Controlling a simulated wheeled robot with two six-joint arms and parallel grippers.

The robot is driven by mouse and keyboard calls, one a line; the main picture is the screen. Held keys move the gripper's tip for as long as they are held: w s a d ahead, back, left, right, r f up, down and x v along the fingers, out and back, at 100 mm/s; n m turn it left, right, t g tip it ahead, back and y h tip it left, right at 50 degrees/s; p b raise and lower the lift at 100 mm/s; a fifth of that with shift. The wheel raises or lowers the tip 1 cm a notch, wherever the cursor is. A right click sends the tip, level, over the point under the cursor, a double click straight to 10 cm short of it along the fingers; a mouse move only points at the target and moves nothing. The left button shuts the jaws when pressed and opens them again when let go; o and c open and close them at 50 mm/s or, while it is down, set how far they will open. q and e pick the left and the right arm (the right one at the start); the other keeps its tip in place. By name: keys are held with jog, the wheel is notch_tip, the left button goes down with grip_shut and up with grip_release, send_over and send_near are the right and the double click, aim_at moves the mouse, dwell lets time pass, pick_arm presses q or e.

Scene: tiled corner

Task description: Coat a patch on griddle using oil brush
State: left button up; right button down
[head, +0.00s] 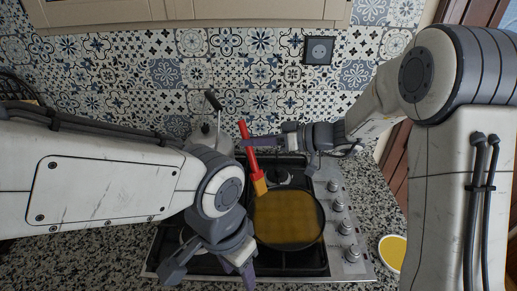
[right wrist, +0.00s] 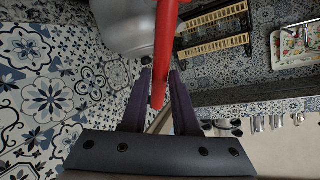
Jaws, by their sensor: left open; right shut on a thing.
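The oil brush, with a red handle (head: 249,147) and yellow bristles (head: 260,187), stands steeply tilted in the head view. Its bristle end is at the upper left edge of the round black griddle (head: 290,247); I cannot tell whether it touches. A yellow-brown patch (head: 288,217) covers most of the griddle's inside. My right gripper (head: 248,143) is shut on the brush handle, which also shows between the fingers in the right wrist view (right wrist: 166,50). My left gripper (head: 208,274) is open and empty, low in the picture, left of the griddle.
The griddle sits on a stove (head: 335,262) with knobs along its right side. A bowl of yellow liquid (head: 393,251) stands on the speckled counter at right. A grey pot or kettle (head: 203,134) is behind, near the tiled wall (head: 150,75).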

jog(key=shift+r, duration=2.4)
